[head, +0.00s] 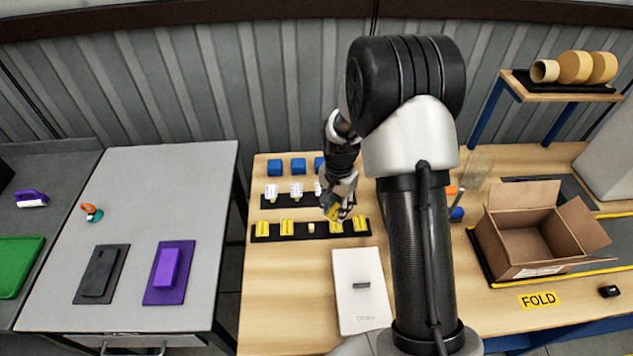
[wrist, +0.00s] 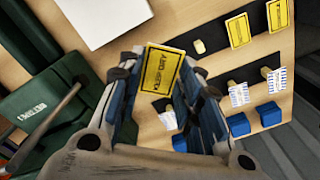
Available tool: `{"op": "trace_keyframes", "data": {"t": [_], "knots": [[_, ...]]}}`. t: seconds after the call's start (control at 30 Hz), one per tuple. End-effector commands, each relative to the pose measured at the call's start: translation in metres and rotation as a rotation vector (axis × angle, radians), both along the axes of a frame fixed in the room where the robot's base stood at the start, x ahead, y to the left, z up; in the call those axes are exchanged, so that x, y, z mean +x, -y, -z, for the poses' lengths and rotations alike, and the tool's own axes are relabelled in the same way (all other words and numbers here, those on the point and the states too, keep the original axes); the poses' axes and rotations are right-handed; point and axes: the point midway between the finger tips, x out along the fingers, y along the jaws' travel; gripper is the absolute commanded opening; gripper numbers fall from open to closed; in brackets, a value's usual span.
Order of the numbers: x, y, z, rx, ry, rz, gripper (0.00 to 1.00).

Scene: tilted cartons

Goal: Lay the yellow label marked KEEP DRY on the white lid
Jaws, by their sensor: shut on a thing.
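My gripper (head: 341,208) is shut on the yellow label and holds it above the table, near the row of yellow labels. In the wrist view the yellow label (wrist: 160,72) stands between the blue-padded fingers of my gripper (wrist: 163,82), its black KEEP DRY text turned sideways. The label is small and partly hidden in the head view (head: 333,212). The white lid (head: 358,304) lies flat in front of the label row, with a small dark bar on it. A corner of the white lid (wrist: 92,18) shows at the top of the wrist view, apart from the label.
A black strip (head: 262,239) carries several yellow labels and one bare stub. White tags (head: 271,191) and blue blocks (head: 298,165) stand behind it. An open carton (head: 518,248) is at right. My arm hides the table right of the lid.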

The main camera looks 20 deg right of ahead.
Motion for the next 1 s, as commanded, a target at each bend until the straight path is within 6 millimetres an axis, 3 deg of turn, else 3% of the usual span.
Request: {"op": "trace_keyframes", "data": {"t": [0.03,0.2,0.4,0.77,1.0], "knots": [[-0.019,0.009,0.008,0.001,-0.008,0.127,0.26],[-0.067,0.029,0.032,-0.002,-0.006,0.520,0.26],[-0.102,0.038,0.045,-0.001,-0.001,0.799,0.26],[-0.110,0.040,0.059,-0.001,0.002,0.877,0.26],[-0.110,0.040,0.081,-0.002,0.000,0.875,0.26]]}}
